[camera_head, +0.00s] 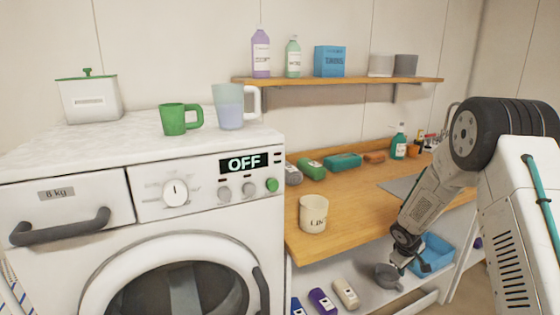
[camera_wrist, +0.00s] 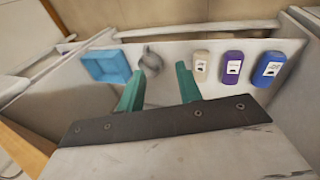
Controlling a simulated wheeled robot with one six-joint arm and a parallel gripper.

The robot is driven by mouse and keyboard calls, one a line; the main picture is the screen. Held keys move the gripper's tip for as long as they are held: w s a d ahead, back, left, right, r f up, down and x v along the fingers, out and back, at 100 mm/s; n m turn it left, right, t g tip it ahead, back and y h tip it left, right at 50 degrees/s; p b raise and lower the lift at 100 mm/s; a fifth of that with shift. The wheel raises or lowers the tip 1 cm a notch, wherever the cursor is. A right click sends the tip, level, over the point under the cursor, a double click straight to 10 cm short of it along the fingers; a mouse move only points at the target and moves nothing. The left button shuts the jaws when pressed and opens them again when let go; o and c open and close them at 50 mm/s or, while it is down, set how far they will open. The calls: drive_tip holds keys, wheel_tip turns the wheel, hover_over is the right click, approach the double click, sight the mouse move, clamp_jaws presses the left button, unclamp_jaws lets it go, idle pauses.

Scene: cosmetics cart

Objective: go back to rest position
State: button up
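My gripper (camera_head: 402,256) is at the end of my arm, lowered at the front edge of the wooden counter, above the lower shelf. In the wrist view, the two teal fingers of my gripper (camera_wrist: 160,70) are spread apart with nothing held between them. A small dark grey round vessel (camera_head: 387,277) rests on the lower shelf just below the gripper. The grey vessel also shows in the wrist view (camera_wrist: 150,61), beyond the fingertips and apart from them.
A blue bin (camera_head: 437,250) stands on the lower shelf (camera_head: 372,296) beside the gripper, with several bottles (camera_head: 345,293) to the left. The wooden counter (camera_head: 355,210) carries a cream cup (camera_head: 313,214) near its edge. A washing machine (camera_head: 90,205) stands left; a wall shelf (camera_head: 340,82) hangs above.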

drive_tip(key=s+a+r+m+y, duration=0.1)
drive_tip(key=s+a+r, duration=0.4)
drive_tip(key=s+r, duration=0.6)
drive_tip(key=s+a+r+m+g+y, duration=0.1)
drive_tip(key=s+a+r, duration=0.4)
drive_tip(key=s+r, duration=0.6)
drive_tip(key=s+a+r+m+y, duration=0.1)
drive_tip(key=s+a+r+m, duration=0.2)
drive_tip(key=s, duration=1.9)
wheel_tip(320, 180, up, 9)
drive_tip(key=a, duration=0.3)
drive_tip(key=shift+s+f, duration=0.15)
drive_tip(key=shift+s, duration=0.1)
drive_tip(key=shift+o, duration=0.4)
